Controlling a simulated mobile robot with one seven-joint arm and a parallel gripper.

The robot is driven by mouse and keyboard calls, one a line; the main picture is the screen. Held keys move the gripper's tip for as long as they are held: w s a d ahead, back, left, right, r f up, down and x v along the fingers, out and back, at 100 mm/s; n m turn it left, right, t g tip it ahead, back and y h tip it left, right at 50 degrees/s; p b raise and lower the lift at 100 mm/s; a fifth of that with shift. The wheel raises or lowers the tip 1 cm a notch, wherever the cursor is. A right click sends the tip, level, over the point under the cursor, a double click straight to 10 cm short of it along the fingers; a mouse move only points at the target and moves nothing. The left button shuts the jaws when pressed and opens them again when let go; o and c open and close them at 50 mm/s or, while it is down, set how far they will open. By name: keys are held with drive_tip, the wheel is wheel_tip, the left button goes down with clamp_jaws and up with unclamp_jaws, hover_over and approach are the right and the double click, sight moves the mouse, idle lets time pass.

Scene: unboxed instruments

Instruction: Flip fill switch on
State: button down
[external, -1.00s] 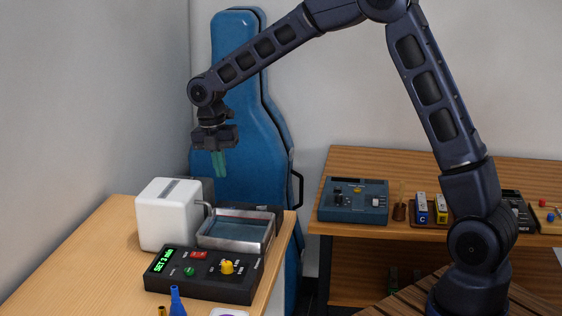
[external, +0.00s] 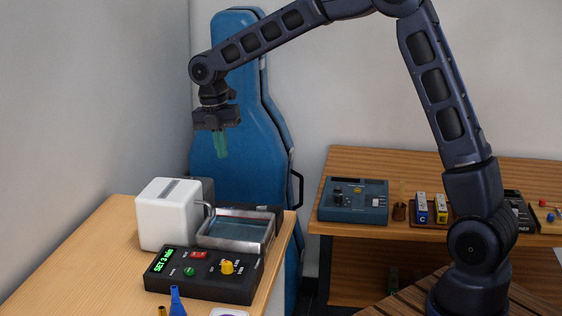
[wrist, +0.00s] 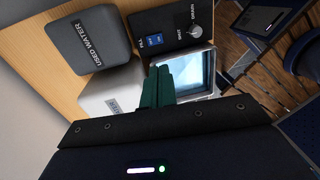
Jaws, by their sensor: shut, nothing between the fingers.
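The fill switch (wrist: 154,41) is a small blue switch on a black box (wrist: 170,20) in the wrist view, beside a lettered label. I cannot tell which way it is set. In the external view the black box (external: 265,211) is mostly hidden behind the metal tray. My gripper (external: 221,155), with green fingers, is shut and empty, pointing down well above the white box and tray. In the wrist view my gripper (wrist: 164,70) overlaps the tray's edge, and its tips lie a little below the switch in the picture, not touching it.
A round knob (wrist: 196,31) sits beside the switch. A grey "USED WATER" box (wrist: 87,44), a white box (external: 168,215) and a water-filled metal tray (external: 202,241) stand close by. A dark control panel (external: 210,290) is in front. The air around my gripper is clear.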

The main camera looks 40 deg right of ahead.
drive_tip(key=shift+d+f, duration=0.1)
drive_tip(key=f, duration=0.4)
drive_tip(key=s+f, duration=0.1)
drive_tip(key=f, duration=0.4)
drive_tip(key=d+f, duration=0.1)
drive_tip(key=f, duration=0.3)
drive_tip(key=shift+s+d+f, duration=0.1)
drive_tip(key=shift+s+f, duration=0.05)
drive_tip(key=shift+f, duration=0.25)
drive_tip(key=shift+s+f, duration=0.1)
drive_tip(key=shift+f, duration=0.15)
drive_tip(key=shift+w+a+r, duration=0.25)
drive_tip(key=shift+w+a, duration=0.25)
drive_tip(key=shift+w, duration=0.1)
idle(0.3)
